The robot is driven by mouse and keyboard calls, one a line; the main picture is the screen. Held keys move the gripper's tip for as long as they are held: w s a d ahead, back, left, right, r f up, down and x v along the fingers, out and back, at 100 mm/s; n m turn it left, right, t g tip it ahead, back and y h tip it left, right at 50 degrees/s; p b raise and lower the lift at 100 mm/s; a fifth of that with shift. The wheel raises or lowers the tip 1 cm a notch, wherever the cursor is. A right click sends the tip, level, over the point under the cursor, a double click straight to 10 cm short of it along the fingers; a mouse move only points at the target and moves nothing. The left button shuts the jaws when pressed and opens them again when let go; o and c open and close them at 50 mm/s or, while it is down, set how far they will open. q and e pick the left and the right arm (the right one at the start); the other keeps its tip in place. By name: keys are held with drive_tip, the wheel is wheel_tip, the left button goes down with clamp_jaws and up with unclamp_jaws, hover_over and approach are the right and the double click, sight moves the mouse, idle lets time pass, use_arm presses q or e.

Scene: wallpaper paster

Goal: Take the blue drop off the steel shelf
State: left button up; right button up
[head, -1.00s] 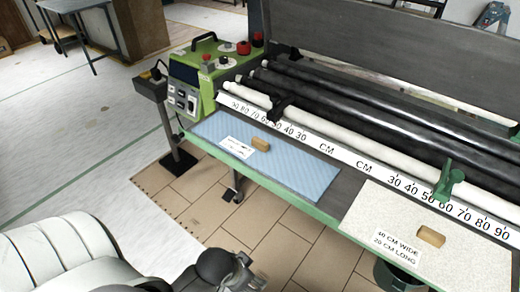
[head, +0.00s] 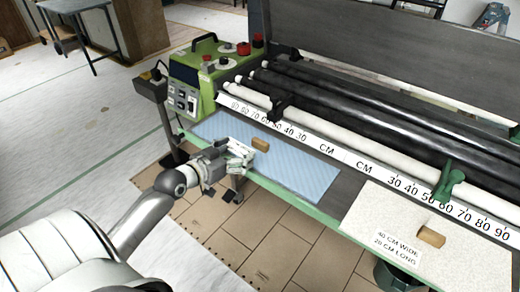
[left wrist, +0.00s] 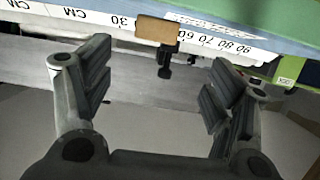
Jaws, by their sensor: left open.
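The blue drop (head: 295,178) is a pale blue patterned sheet lying flat on the steel shelf (head: 350,186) of the pasting machine. A small wooden block (head: 260,144) sits on it; the block also shows at the top of the left wrist view (left wrist: 157,29). My left gripper (head: 240,158) is at the shelf's front edge, over the drop's near left part, and hides most of its white label. In the left wrist view my left gripper (left wrist: 155,85) has its fingers wide apart with nothing between them. My right gripper is not in view.
A cream drop (head: 400,212) with its own wooden block (head: 431,238) lies to the right on the shelf. The green control box (head: 207,75) stands at the shelf's left end. Black rollers (head: 350,110) and a ruler strip lie behind. A dark bin (head: 400,277) stands below.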

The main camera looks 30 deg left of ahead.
sight(259, 142)
use_arm(q)
drive_tip(key=x, duration=0.3)
drive_tip(key=shift+w+f, duration=0.1)
drive_tip(key=shift+w, duration=0.2)
drive_tip(key=shift+w+d, duration=0.2)
drive_tip(key=shift+w, duration=0.25)
drive_tip(key=shift+p+x, duration=0.35)
drive_tip(key=shift+x, duration=1.85)
drive_tip(key=shift+d, duration=0.15)
drive_tip(key=c, duration=1.2)
